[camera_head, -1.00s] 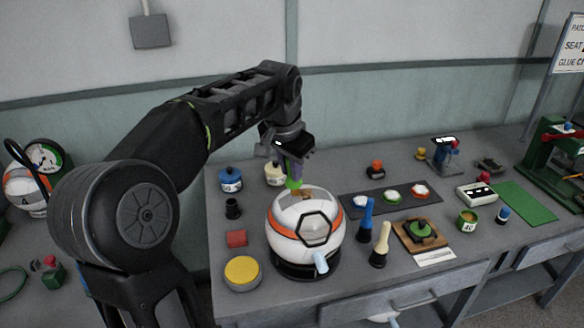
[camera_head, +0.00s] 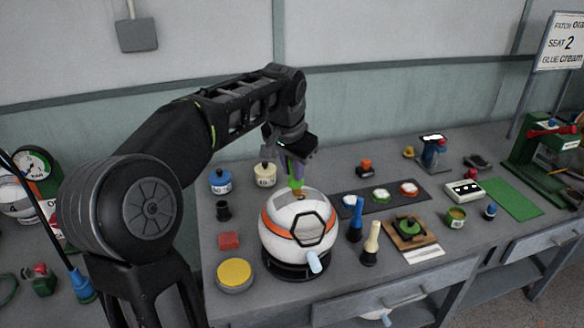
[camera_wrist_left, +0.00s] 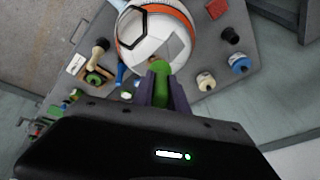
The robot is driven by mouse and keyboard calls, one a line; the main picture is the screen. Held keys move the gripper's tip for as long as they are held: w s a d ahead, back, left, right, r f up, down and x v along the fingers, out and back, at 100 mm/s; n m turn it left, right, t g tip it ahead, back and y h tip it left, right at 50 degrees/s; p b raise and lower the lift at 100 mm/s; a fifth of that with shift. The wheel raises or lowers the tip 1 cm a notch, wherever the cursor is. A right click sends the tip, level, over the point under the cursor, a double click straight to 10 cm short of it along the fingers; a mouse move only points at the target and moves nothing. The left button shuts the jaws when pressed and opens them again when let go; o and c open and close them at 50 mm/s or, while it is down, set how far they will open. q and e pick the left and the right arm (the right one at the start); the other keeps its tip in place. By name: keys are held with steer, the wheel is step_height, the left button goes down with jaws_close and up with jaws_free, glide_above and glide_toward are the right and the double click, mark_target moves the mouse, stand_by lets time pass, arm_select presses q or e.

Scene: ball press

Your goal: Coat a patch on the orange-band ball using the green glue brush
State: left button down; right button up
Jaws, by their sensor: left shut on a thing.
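The orange-band ball (camera_head: 290,236) sits in a dark round stand on the bench; it is white with an orange band and a black hexagon outline. In the left wrist view the ball (camera_wrist_left: 140,50) shows a grey patch area (camera_wrist_left: 177,46) near its edge. My left gripper (camera_head: 294,172) is shut on the green glue brush (camera_head: 296,184), held upright over the back top of the ball. The brush also shows between the fingers in the left wrist view (camera_wrist_left: 158,68). Its tip is at or very near the ball; contact cannot be told. My right gripper is not in view.
Blue (camera_head: 355,220) and cream (camera_head: 371,244) brushes stand right of the ball. Pots (camera_head: 220,181), a red block (camera_head: 229,240) and a yellow-topped tin (camera_head: 235,274) lie left. A dark mat (camera_head: 381,196) holds three patches.

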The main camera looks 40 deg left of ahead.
arm_select(q)
steer(key=shift+w+d+p, duration=0.3)
steer(key=shift+w+d, duration=0.05)
steer(key=shift+w, duration=0.05)
steer(key=shift+w+d+p, duration=0.35)
steer(key=shift+w+d, duration=0.2)
steer(key=shift+w, duration=0.3)
steer(key=shift+s+d, duration=0.2)
steer(key=shift+d, duration=0.05)
steer(key=shift+s+a+f+b, duration=0.1)
steer(key=shift+s+a+b, duration=0.3)
steer(key=shift+s, duration=0.25)
steer(key=shift+s+a+f+b, duration=0.1)
steer(key=shift+s+a+b, duration=0.2)
steer(key=shift+s+a, duration=0.25)
